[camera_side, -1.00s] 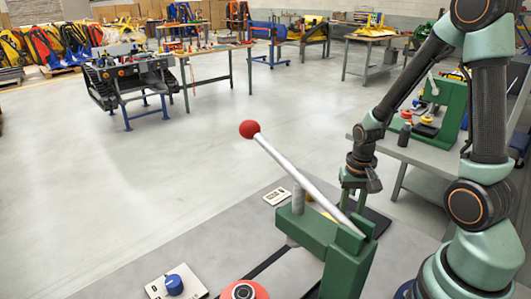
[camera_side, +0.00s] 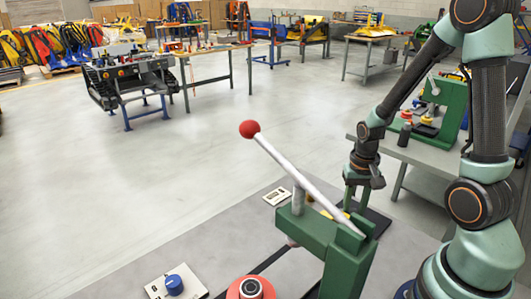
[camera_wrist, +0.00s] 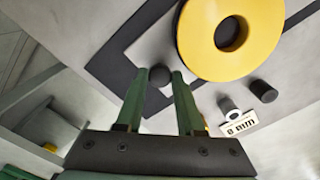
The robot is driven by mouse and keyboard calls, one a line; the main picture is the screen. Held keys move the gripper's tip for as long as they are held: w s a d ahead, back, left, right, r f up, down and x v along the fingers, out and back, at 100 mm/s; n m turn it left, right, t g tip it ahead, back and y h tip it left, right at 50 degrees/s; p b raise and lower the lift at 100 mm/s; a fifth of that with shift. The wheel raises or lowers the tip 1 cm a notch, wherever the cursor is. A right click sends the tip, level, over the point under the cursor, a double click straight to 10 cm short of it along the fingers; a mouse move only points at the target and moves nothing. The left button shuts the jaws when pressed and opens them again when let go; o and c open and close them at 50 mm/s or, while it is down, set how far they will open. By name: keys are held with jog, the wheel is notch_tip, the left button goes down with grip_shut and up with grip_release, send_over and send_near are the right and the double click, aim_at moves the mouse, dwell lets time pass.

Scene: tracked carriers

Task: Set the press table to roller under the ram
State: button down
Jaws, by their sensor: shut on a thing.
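My gripper (camera_wrist: 160,77) is shut on a small dark round knob at the edge of a light grey plate, seen in the wrist view. A yellow ring-shaped roller (camera_wrist: 199,30) lies on that side, just beyond the knob. In the side view my gripper (camera_side: 357,193) is low behind the green press (camera_side: 347,262), its fingertips partly hidden. The press has a white lever (camera_side: 290,172) with a red ball end, raised to the left. An orange-red round part (camera_side: 236,292) is at the bottom edge. The press hides most of the sliding table and the ram's underside.
A blue dial (camera_side: 174,284) on a white plate stands at the front left of the grey bench. A small marked card (camera_side: 277,196) lies behind the press. Another green press (camera_side: 450,108) stands on a bench at the right. Open floor lies beyond.

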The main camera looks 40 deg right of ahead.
jog(key=d, duration=1.2)
jog(key=shift+w, duration=0.1)
jog(key=c, duration=0.5)
grip_release()
jog(key=shift+c, duration=0.2)
jog(key=shift+a, duration=0.1)
notch_tip(320, 180, up, 12)
jog(key=shift+r, duration=0.1)
